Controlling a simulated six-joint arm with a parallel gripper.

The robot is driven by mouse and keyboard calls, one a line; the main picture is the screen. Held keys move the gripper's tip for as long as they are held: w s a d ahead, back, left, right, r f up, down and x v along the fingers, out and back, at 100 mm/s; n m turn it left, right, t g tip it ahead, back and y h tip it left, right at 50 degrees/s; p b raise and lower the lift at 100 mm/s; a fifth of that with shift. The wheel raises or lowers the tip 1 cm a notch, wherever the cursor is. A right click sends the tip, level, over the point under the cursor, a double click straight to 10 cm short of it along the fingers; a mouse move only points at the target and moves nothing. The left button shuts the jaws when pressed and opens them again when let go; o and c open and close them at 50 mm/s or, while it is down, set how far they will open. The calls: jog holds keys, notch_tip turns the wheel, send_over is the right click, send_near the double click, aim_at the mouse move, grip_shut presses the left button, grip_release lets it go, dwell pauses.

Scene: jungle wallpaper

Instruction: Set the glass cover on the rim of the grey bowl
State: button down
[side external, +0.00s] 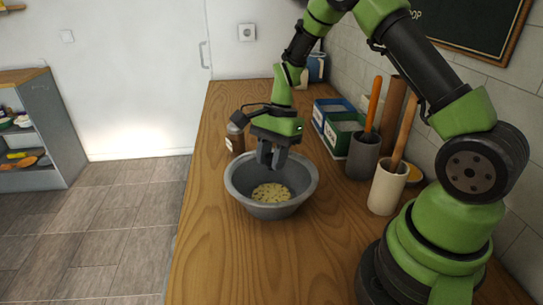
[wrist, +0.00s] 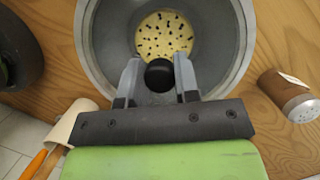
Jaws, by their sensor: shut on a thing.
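The grey bowl (side external: 245,200) stands on the wooden counter with pale yellow, dark-flecked food (side external: 271,193) in it. Its wall also shows in the wrist view (wrist: 98,45). My gripper (side external: 271,164) points down over the bowl, its fingertips at about the height of the far rim in the picture. In the wrist view my gripper (wrist: 158,80) is shut on the black knob of the glass cover (wrist: 159,72). The clear glass itself is hard to make out, so I cannot tell whether it touches the rim.
A brown jar with a grey lid (side external: 236,138) stands just behind the bowl. To the right are boxes (side external: 343,135), a dark crock (side external: 363,155) and a cream crock (side external: 388,187) with long handles. The counter (side external: 215,245) in front of the bowl is clear.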

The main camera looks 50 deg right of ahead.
jog(key=c, duration=0.8)
grip_release()
jog(key=v, duration=1)
jog(key=s+a+r+n+t+h, duration=0.1)
jog(key=s+a+r+n+t, duration=0.2)
jog(key=s+a+r+n, duration=0.55)
jog(key=s+r+n+t, duration=0.1)
jog(key=s, duration=0.2)
jog(key=s+a+r+n+t, duration=0.1)
jog(key=s+n+t, duration=0.1)
jog(key=s, duration=0.1)
jog(key=s+r+n+t, duration=0.1)
jog(key=s+n, duration=0.1)
jog(key=s, duration=0.1)
jog(key=shift+s+a, duration=0.35)
jog(key=shift+a, duration=0.05)
